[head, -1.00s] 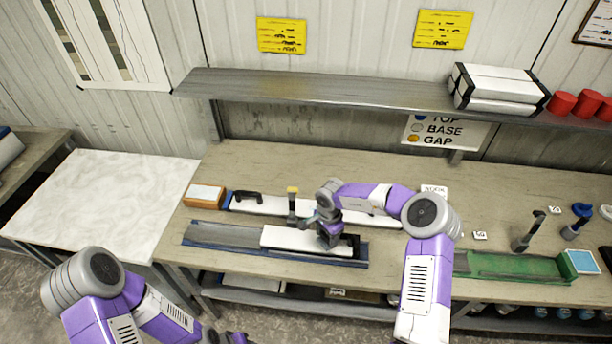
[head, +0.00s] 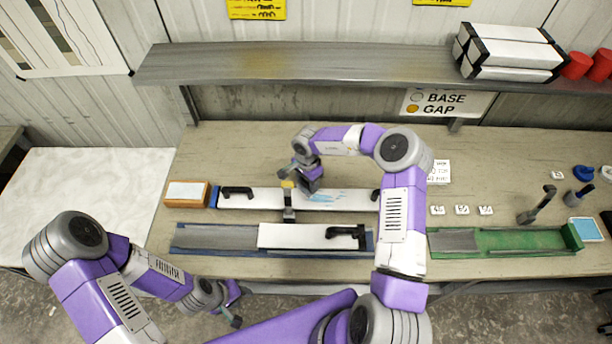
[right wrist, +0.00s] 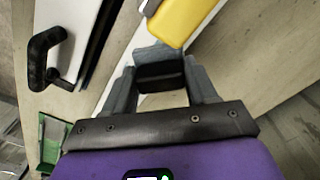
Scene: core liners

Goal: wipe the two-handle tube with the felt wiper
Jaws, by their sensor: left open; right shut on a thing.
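The two-handle tube (head: 262,199) is long and white and lies at the back of the bench, with a black handle near each end. Blue smears show on its upper face, right of its middle. My right gripper (head: 305,172) is over the tube, just left of the smears. In the right wrist view its jaws (right wrist: 160,90) are shut on a dark block, which looks like the felt wiper (right wrist: 160,73). I cannot tell whether the block touches the tube. My left gripper (head: 235,305) is open and empty, low in front of the bench.
A yellow-topped post (head: 288,185) stands close left of my right gripper. A blue tray (head: 205,237) in front holds a white one-handle tube (head: 290,236). A green tray (head: 515,242) lies at right. A shelf (head: 300,65) overhangs the back.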

